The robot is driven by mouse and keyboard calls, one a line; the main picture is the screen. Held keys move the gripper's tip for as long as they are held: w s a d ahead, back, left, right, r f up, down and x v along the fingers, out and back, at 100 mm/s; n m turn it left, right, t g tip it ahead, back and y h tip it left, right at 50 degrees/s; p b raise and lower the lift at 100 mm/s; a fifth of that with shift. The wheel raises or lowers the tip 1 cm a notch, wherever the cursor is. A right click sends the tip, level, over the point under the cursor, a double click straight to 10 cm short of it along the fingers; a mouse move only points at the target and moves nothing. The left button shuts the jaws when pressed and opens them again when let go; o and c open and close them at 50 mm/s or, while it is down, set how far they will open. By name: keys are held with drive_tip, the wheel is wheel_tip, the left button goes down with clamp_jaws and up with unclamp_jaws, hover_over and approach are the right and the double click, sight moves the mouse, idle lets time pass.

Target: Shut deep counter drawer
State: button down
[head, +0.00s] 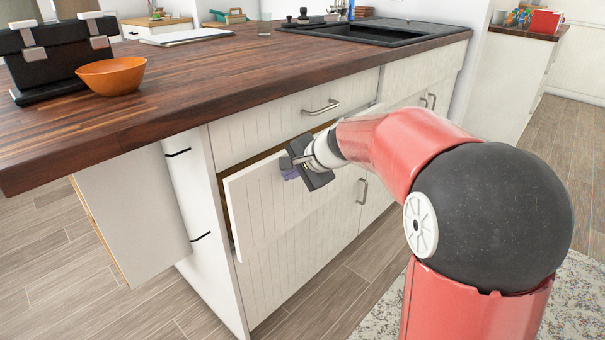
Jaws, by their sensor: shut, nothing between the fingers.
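The deep counter drawer (262,208) has a white grooved front and stands partly open, with a gap along its top and left edges. It sits below a shallow top drawer (270,124), which is closed. My gripper (291,173) is shut and empty at the upper middle of the deep drawer's front. Its dark body and a small purple part show, but the fingertips are mostly hidden. I cannot tell whether it touches the front. The drawer's handle is not visible behind my gripper and arm.
A dark wooden countertop (190,85) overhangs the cabinet and holds an orange bowl (111,76) and a black sink (370,33). A white panel (131,212) stands out at the cabinet's left end. Wooden floor (50,265) is clear at the lower left; a rug (575,285) lies at right.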

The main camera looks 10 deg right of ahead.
sight(277, 164)
drive_tip(key=shift+w+a, duration=0.15)
drive_tip(key=shift+w, duration=0.05)
drive_tip(key=w+a, duration=0.1)
drive_tip(key=w+a+p, duration=0.1)
drive_tip(key=w, duration=0.1)
drive_tip(key=shift+w+a+r, duration=0.15)
drive_tip(key=shift+a, duration=0.15)
idle(0.4)
